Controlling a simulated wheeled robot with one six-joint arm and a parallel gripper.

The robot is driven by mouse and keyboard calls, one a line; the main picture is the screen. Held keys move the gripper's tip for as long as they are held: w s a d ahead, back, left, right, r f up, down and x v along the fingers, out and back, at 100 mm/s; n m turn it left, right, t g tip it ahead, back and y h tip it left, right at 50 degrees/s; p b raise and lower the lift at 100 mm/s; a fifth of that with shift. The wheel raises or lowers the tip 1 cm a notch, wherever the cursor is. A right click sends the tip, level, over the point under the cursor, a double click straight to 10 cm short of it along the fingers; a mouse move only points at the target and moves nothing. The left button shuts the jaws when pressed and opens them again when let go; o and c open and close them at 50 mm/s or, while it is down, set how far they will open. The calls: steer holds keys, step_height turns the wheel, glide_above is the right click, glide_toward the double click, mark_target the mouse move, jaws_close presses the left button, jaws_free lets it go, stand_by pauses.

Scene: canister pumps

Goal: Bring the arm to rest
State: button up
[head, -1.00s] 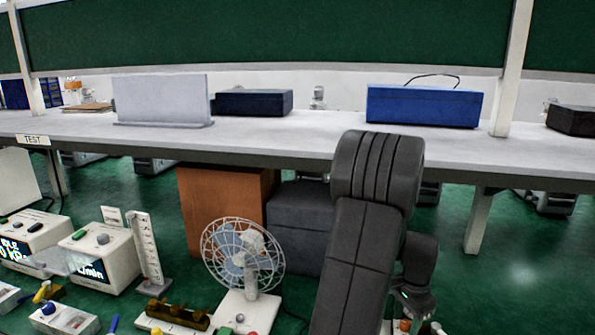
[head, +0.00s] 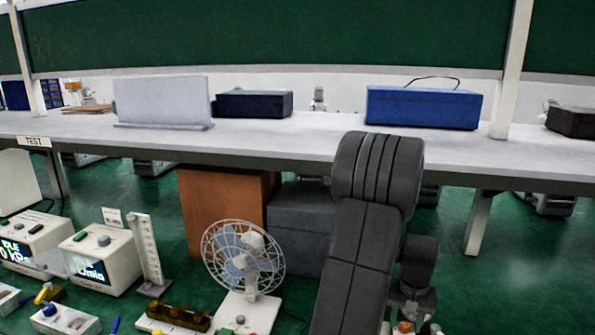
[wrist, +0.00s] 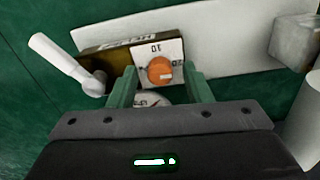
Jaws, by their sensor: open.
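My gripper (wrist: 158,80) shows in the wrist view with its two green fingers apart and nothing visibly clamped. Beyond and between the fingers is an orange knob (wrist: 160,70) on a white dial plate (wrist: 146,50) marked 10 and 20. A round gauge face (wrist: 150,98) shows partly below the knob. I cannot tell how far the fingertips are from the knob. In the head view my dark arm rises at centre right and bends down, and my fingers are hidden there.
A white lever handle (wrist: 65,65) and a grey block (wrist: 293,42) flank the knob. In the head view, a fan (head: 243,262) and instrument boxes (head: 103,259) stand left of my arm. A long bench (head: 270,140) runs behind it.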

steer(key=n, duration=0.4)
steer(key=shift+n+p, duration=0.45)
steer(key=shift+n, duration=1.45)
